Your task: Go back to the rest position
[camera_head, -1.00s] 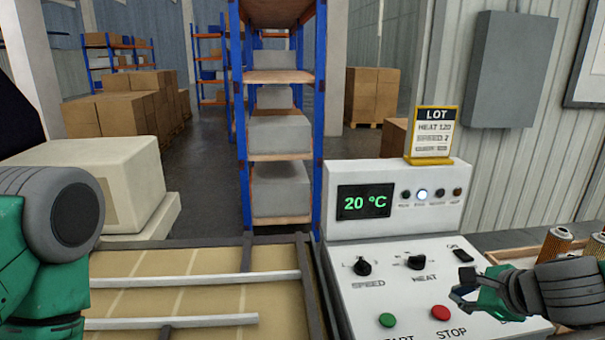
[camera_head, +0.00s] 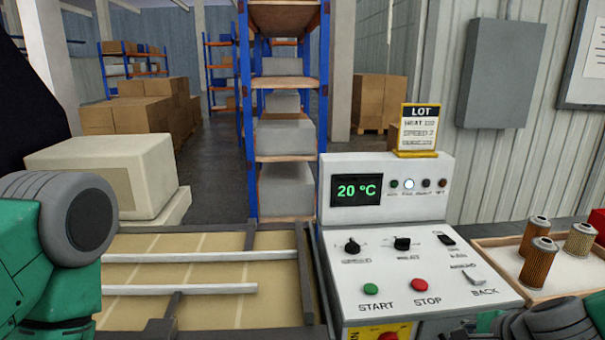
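The control panel (camera_head: 410,272) stands front right of centre, with a green START button, a red STOP button, two black knobs, a small black switch and a BACK lever. Its display (camera_head: 357,190) reads 20 °C, and one lamp beside it is lit white. My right gripper (camera_head: 478,326) shows only in part at the bottom edge, in front of and below the panel's right side; its fingertips are too cut off to judge. My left arm fills the lower left, and its gripper is out of view.
A tray (camera_head: 490,242) at the right holds three filter cartridges (camera_head: 538,262). A conveyor with pale rails (camera_head: 200,257) lies left of the panel. A yellow-framed LOT card (camera_head: 419,130) stands on top of the panel. A pale block (camera_head: 105,175) and shelving stand behind.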

